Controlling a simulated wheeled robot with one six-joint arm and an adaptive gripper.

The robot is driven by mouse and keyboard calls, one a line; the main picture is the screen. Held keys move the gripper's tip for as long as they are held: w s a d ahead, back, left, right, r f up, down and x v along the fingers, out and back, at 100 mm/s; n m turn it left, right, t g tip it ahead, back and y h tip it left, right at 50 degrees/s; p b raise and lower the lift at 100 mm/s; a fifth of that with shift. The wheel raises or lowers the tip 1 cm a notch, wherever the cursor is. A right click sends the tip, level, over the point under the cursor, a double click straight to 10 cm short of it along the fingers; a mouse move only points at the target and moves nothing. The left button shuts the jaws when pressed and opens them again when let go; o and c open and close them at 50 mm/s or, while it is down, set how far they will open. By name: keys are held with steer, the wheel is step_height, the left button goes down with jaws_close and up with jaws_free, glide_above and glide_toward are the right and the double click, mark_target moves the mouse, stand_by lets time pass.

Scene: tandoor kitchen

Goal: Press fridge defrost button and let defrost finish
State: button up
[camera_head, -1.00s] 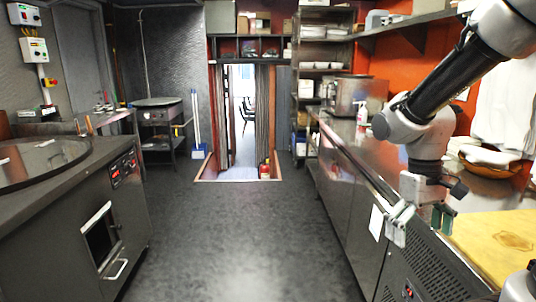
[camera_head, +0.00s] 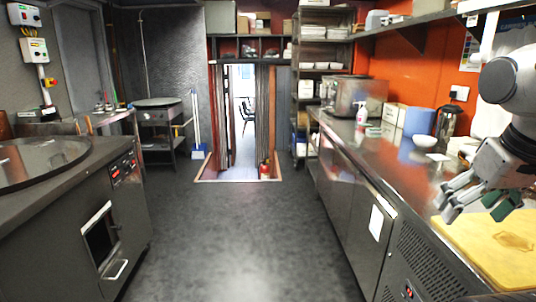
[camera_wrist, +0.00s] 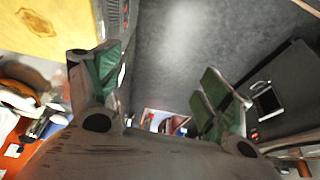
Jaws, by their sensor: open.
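The steel under-counter fridge (camera_head: 345,190) runs along the right side in the head view. Its vent grille (camera_head: 430,262) is at the near end. A small dark control panel with a red mark (camera_head: 408,290) sits low beside the grille, near the bottom edge; a defrost button cannot be made out at this size. My gripper (camera_head: 470,207) is open and empty, above the counter near the yellow board, up and to the right of the panel. In the wrist view its green-padded fingers stand wide apart with floor between them (camera_wrist: 155,75).
The yellow cutting board (camera_head: 497,240) lies on the counter. The tandoor counter (camera_head: 60,215) is at left. The floor aisle (camera_head: 235,235) is clear.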

jaws_close()
stand_by(1.4)
